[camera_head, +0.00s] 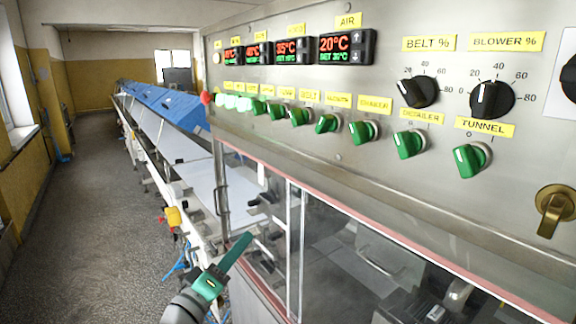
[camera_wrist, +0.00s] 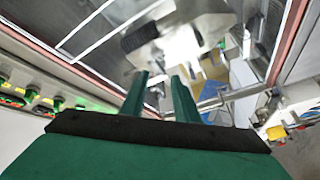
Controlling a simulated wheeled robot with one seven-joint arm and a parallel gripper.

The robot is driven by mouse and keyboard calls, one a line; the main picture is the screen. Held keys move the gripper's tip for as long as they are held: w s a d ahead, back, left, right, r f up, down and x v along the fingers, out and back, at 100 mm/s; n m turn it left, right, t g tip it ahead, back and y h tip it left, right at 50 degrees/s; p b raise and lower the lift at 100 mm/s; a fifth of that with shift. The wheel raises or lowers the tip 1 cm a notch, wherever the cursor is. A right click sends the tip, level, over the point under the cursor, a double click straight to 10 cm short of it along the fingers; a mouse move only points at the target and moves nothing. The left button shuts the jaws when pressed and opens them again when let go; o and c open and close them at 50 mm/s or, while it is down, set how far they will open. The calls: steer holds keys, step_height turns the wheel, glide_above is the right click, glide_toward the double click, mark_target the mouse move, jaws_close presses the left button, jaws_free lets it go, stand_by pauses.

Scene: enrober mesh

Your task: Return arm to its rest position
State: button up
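My gripper (camera_head: 246,238) shows low in the middle of the head view, with its green fingers pointing up and to the right. It is beside the glazed front of the machine, near its left corner post. In the wrist view my gripper (camera_wrist: 159,76) has two green fingers standing apart, with nothing between them. The gripper is open and empty. In the head view the fingers overlap, and most of the arm is out of view.
A steel control panel (camera_head: 380,90) with displays, green switches and black dials fills the right. Clear doors with a red-edged ledge (camera_head: 370,235) are below it. A long conveyor (camera_head: 165,140) with blue covers (camera_head: 170,105) runs back. The floor (camera_head: 90,200) at left is free.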

steer(key=s+d+f+n+y, duration=0.1)
steer(key=s+f+y, duration=0.15)
steer(key=f, duration=0.65)
steer(key=s+d+f+n+y, duration=0.1)
steer(key=f+n+y, duration=0.15)
steer(key=f, duration=0.55)
steer(key=s+d+f+g+y, duration=0.1)
steer(key=s+d+f+y, duration=0.25)
steer(key=s+f, duration=1)
steer(key=s+d+f+m, duration=0.1)
steer(key=s+d+m, duration=0.1)
steer(key=s, duration=0.7)
steer(key=s+d+f+m+g, duration=0.1)
steer(key=s+m, duration=0.3)
steer(key=s, duration=0.6)
steer(key=s+d+f+m, duration=0.1)
steer(key=s+d+m, duration=0.2)
steer(key=s, duration=0.7)
steer(key=shift+f+g, duration=0.15)
steer(key=shift+g, duration=0.15)
steer(key=shift+s+a, duration=0.1)
steer(key=shift+s, duration=0.15)
steer(key=shift+w, duration=0.1)
